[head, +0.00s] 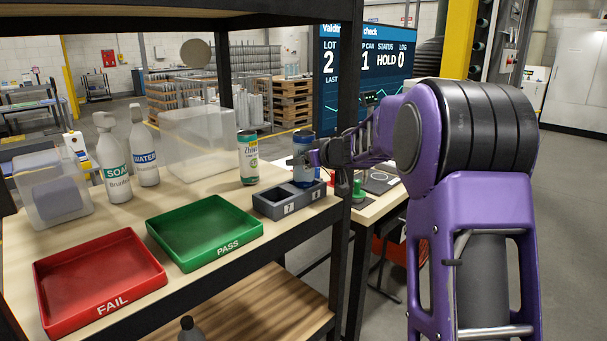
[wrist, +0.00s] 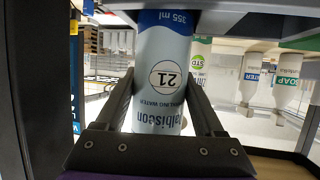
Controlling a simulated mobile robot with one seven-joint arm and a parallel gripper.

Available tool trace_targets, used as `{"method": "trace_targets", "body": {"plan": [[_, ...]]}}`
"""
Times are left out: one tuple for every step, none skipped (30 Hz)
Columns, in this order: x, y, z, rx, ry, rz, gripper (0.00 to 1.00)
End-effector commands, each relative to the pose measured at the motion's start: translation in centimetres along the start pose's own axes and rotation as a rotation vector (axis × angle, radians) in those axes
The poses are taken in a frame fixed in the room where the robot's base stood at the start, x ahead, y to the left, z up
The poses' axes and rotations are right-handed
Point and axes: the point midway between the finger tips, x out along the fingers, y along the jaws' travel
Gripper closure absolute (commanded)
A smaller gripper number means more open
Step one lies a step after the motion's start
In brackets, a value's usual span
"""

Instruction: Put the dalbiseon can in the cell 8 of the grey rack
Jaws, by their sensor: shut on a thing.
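The dalbiseon can (head: 302,149) is light blue and white with a dark blue band, and stands upright in the head view. In the wrist view the can (wrist: 165,75) shows the number 21 and its name, between the two fingers. My gripper (head: 310,158) is shut on it from the right side. The grey rack (head: 302,203) sits at the shelf's right front edge, with cells marked 7 and 8. The can's lower end is at the cell 8 side; I cannot tell whether it rests on the cell floor. Cell 7, on the left, looks empty.
A green and white can (head: 248,158) stands just behind the rack. A green PASS tray (head: 204,232) and a red FAIL tray (head: 98,282) lie to the left, both empty. A black shelf post (head: 347,120) rises close beside my gripper. Soap and water bottles stand farther back.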

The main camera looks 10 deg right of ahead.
Motion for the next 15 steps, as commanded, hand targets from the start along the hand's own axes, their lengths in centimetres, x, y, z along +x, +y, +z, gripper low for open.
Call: {"method": "trace_targets", "body": {"plan": [[0.53,0.05,1.38,0.0,-0.002,0.0,0.81],[0.64,0.06,1.66,0.0,-0.002,0.001,0.81],[0.72,0.06,1.83,0.001,-0.001,0.001,0.81],[0.72,0.06,1.83,0.001,0.0,0.001,0.81],[0.7,0.05,1.76,0.0,0.0,0.001,0.81],[0.66,0.04,1.64,0.0,0.0,0.001,0.81],[0.64,0.03,1.6,0.0,0.0,0.001,0.81],[0.64,0.03,1.6,0.0,0.0,0.001,0.81],[0.65,0.03,1.6,0.0,0.0,0.001,0.81],[0.65,0.02,1.61,0.0,0.0,0.0,0.81],[0.66,0.02,1.63,0.0,0.0,0.0,0.81],[0.7,0.01,1.71,0.0,-0.001,0.0,0.81],[0.73,0.01,1.81,-0.001,-0.001,0.0,0.81],[0.78,0.01,1.91,-0.001,-0.001,0.0,0.81],[0.78,0.01,1.9,-0.002,-0.001,0.0,0.26]]}}
